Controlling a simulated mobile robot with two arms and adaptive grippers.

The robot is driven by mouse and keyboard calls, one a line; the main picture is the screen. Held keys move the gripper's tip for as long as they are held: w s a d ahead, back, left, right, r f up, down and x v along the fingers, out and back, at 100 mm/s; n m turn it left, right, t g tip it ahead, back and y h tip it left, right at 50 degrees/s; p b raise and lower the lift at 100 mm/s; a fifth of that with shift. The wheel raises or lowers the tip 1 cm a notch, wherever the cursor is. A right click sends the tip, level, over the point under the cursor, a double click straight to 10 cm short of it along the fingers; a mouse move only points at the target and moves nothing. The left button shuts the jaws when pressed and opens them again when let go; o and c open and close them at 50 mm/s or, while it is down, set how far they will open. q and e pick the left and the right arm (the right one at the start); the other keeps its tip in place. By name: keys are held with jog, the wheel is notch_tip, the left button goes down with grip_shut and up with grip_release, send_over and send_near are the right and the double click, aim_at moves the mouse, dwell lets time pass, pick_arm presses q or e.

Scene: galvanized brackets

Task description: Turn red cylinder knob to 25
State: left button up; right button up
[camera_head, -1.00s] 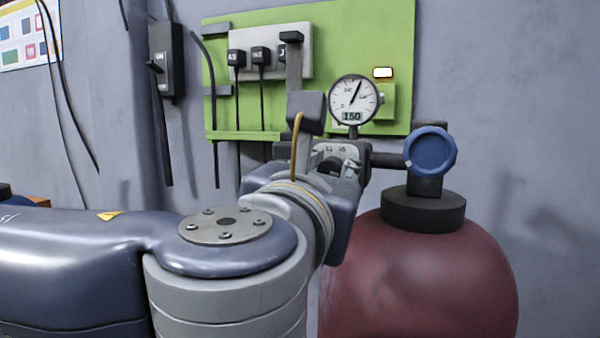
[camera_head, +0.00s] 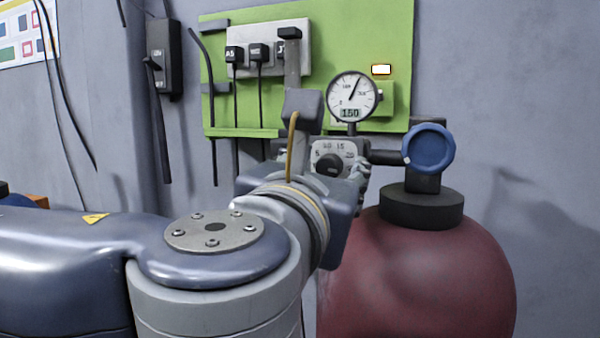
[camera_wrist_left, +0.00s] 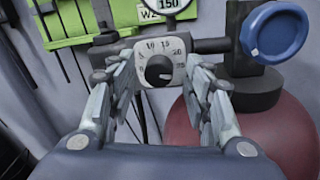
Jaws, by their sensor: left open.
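The red cylinder (camera_head: 430,275) stands at the right with a black collar on top. A black round knob (camera_head: 330,165) sits on a pale dial plate (camera_head: 350,148) with numbers around it, left of the cylinder's neck. In the left wrist view the knob (camera_wrist_left: 159,70) shows face-on, with 10, 15 and 20 readable on the plate (camera_wrist_left: 172,48). Its pointer is too small to read surely. My left gripper (camera_wrist_left: 161,78) is open, its fingers on either side of the dial plate, with nothing between them gripped. In the head view my wrist hides part of the gripper. My right gripper is not in view.
A blue handwheel (camera_head: 429,148) is right of the dial on the cylinder's neck. A round gauge (camera_head: 353,97) with a 150 display stands above the dial. A green board (camera_head: 370,40) with plugs and cables is behind. A black switch box (camera_head: 165,57) hangs left.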

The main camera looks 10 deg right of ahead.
pick_arm(q)
jog(key=v, duration=1.1)
jog(key=shift+s+f, duration=0.1)
